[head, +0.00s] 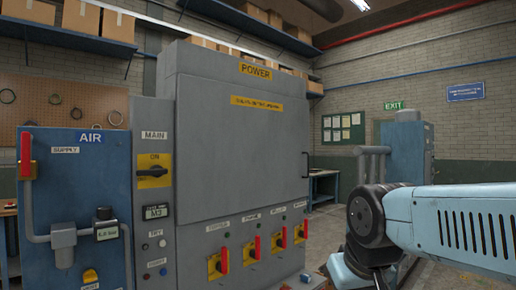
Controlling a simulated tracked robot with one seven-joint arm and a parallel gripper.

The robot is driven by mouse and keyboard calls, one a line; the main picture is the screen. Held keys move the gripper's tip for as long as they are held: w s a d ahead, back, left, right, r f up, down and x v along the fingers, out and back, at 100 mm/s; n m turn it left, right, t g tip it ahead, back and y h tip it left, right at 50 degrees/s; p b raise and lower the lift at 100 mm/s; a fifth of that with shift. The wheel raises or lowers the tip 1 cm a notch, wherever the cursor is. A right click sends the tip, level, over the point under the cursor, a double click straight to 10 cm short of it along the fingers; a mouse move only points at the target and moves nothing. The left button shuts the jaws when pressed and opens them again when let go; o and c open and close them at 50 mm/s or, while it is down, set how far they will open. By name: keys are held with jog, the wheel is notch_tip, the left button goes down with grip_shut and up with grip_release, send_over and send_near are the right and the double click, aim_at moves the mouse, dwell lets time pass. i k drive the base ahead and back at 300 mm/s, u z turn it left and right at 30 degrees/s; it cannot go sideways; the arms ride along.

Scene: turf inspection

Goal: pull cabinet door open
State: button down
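The grey cabinet marked POWER (190,235) stands in the middle of the head view. Its large front door (240,160) looks shut, lying flat against the cabinet front. A thin dark upright handle (306,165) is at the door's right edge. My light blue arm reaches in from the right edge, with a dark round joint to the right of the cabinet. My gripper is out of view, so whether it is open or shut does not show. Nothing is seen touching the handle.
Several red-handled yellow switches (218,264) line the cabinet front below the door. A blue AIR panel (85,190) with pipes stands at left, beside a narrow MAIN switch column (154,205). A grey-blue machine (408,150) stands behind my arm. Some floor shows right of the cabinet.

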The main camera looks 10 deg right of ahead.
aim_at(240, 149)
jog(key=i, duration=0.9)
jog(key=u, duration=0.2)
jog(key=k, duration=0.8)
jog(key=z, duration=0.25)
jog(key=i, duration=0.8)
jog(key=u, duration=0.1)
